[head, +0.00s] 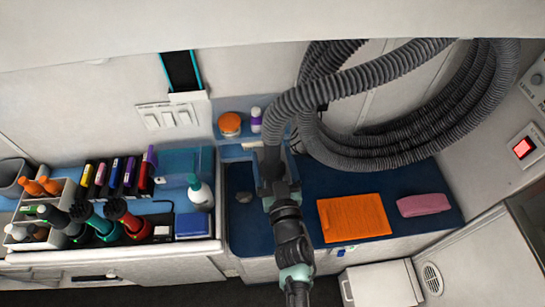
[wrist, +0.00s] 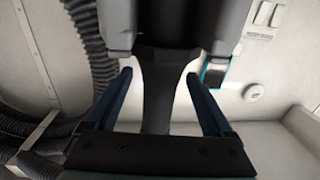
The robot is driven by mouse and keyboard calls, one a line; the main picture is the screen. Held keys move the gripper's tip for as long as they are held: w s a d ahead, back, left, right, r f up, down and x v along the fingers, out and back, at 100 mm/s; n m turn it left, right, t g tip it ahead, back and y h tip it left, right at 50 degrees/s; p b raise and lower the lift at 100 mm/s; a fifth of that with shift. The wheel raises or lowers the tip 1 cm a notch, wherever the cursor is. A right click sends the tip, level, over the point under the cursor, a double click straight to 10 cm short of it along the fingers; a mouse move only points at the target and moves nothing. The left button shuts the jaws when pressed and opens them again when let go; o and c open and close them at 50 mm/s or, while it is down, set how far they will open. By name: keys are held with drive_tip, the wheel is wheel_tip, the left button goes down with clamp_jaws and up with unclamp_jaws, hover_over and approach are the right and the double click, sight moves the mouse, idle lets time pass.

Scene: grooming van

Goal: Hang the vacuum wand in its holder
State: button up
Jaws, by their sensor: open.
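The dark vacuum wand (wrist: 157,95) runs upright through the middle of the wrist view. My gripper (wrist: 158,77) has its two blue fingers on either side of the wand, with a visible gap at each side. Two grey blocks, apparently the holder (wrist: 104,28), flank the wand farther up. My arm covers much of the wand and holder there, so how deeply the wand sits is unclear.
An orange towel (head: 354,218) and pink cloth (head: 424,204) lie on the blue counter. Left are a spray bottle (head: 200,191), blue box (head: 194,225) and several clippers. The orange jar (head: 230,124) stands on a shelf close behind.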

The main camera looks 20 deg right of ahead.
drive_tip(key=shift+o, duration=0.6)
drive_tip(key=shift+s, duration=0.15)
drive_tip(key=p+v, duration=0.2)
drive_tip(key=v, duration=0.7)
drive_tip(key=shift+s, duration=0.35)
idle(0.7)
drive_tip(key=shift+a, duration=0.1)
idle(0.4)
